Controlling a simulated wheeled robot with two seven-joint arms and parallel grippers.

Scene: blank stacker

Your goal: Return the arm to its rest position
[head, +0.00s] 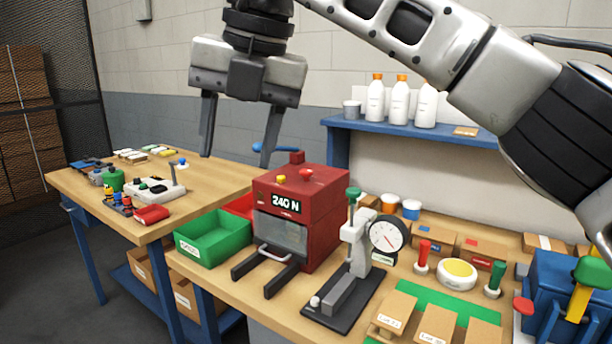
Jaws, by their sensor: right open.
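My right arm comes in from the right across the top of the head view. Its gripper (238,158) hangs at upper left of centre with its fingers pointing down. The fingers are spread well apart and nothing is between them. The gripper appears in front of the wall, above and left of the red machine (325,196) with the "240 N" display and above the green bin (215,243). It looks clear of both, though its exact height is hard to judge. My left gripper is not in the view.
A gauge stand (347,275) stands right of the red machine. Cardboard blocks (397,312), a blue vise-like device (565,290) and red- and green-handled tools fill the bench's right. White bottles (399,100) stand on a blue shelf (440,135). A second table (75,185) at left holds small parts.

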